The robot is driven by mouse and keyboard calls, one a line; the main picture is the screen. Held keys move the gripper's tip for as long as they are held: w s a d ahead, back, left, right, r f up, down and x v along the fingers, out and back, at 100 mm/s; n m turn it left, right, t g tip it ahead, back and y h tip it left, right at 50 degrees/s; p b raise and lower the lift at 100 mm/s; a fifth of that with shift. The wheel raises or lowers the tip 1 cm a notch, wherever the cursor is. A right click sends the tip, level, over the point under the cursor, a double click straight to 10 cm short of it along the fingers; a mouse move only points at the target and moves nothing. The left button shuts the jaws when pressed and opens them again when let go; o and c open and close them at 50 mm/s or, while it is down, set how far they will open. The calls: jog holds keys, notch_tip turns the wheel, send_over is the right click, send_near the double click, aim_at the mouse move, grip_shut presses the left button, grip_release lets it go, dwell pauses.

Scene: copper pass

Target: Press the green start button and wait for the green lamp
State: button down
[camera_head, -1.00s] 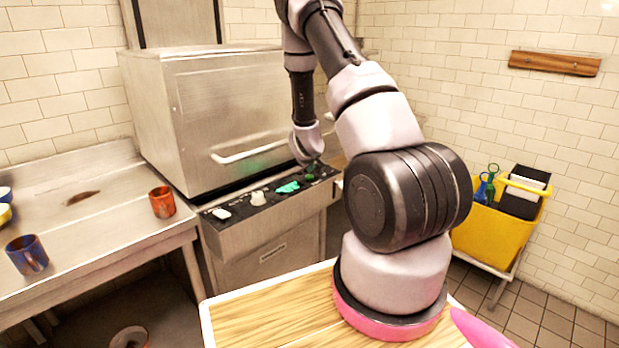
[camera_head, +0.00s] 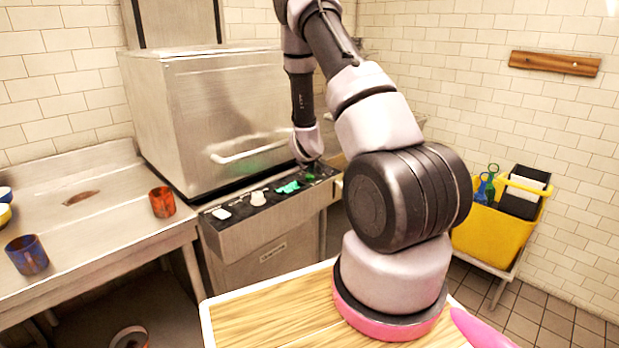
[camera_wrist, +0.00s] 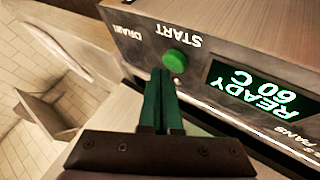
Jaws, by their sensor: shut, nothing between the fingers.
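The green start button (camera_wrist: 176,61) is a round domed button on the machine's dark front panel, beside the word START, which appears upside down in the wrist view. My gripper (camera_wrist: 163,74) is shut and empty, its two green fingers side by side. The fingertips are right beside the button's lower left edge in that view; I cannot tell whether they touch it. A small pale dot (camera_wrist: 177,81) sits near the button; I cannot tell whether it is a lamp. The green display (camera_wrist: 254,92) reads READY 60 C. In the head view my gripper (camera_head: 312,170) is at the panel's right end.
The steel machine (camera_head: 220,110) has a front handle (camera_head: 245,151) and panel knobs (camera_head: 258,198). A yellow cart (camera_head: 490,235) stands at right.

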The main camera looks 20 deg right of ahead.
aim_at(310, 178)
jog(key=shift+f, duration=0.7)
dwell(0.6)
dwell(0.4)
jog(key=shift+r, duration=0.9)
jog(key=shift+r, duration=2.5)
